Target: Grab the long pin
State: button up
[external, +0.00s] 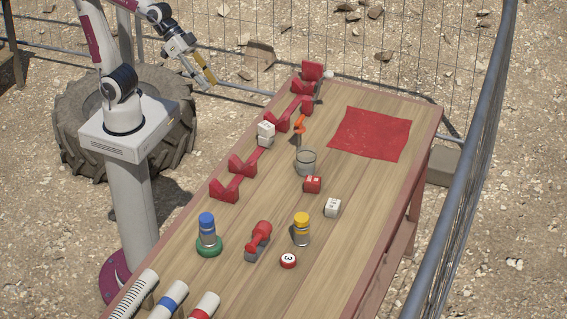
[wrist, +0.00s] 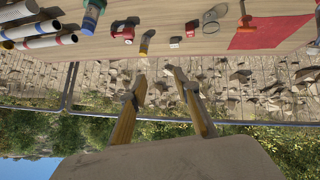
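I cannot pick out a long pin for certain in either view. A slim orange upright piece (external: 299,128) stands near the glass jar and also shows in the wrist view (wrist: 245,14). A small grey rod-like part (external: 320,89) shows by the red block at the far end of the bench. My gripper (external: 201,82) is raised beyond the bench's left edge, apart from everything on it. In the wrist view its two yellow fingers (wrist: 157,78) are spread with nothing between them.
The wooden bench (external: 350,185) holds red V-shaped brackets (external: 241,166), a glass jar (external: 306,163), red cloth (external: 371,134), white cube (external: 332,208), yellow-capped jar (external: 302,231), blue-capped jar (external: 208,232), red-handled piece (external: 259,238) and striped tubes (external: 170,299). A metal rail (external: 470,150) runs along the right.

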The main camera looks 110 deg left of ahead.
jog(key=w+r+n+t, duration=0.2)
jog(key=w+r, duration=0.1)
jog(key=w, duration=0.9)
jog(key=w+a+f+n+t+y, duration=0.2)
jog(key=w+a+n+y, duration=0.15)
jog(key=w, duration=0.65)
jog(key=w+a+f+n+t+y, duration=0.1)
jog(key=w+a+f+n+y, duration=0.2)
jog(key=w, duration=0.7)
jog(key=a+f+n+g+y, duration=0.5)
jog(key=a+f+y, duration=0.4)
jog(key=f, duration=0.3)
jog(key=s+a+f+n+g+y, duration=0.1)
jog(key=s+f+n+g+y, duration=0.2)
jog(key=s+f+g, duration=0.5)
jog(key=s+f+y, duration=0.1)
jog(key=s+f, duration=0.3)
jog(key=f, duration=0.1)
jog(key=shift+a+g, duration=0.35)
jog(key=shift+g, duration=0.05)
jog(key=shift+f+n+y, duration=0.1)
jog(key=shift+n+y, duration=0.15)
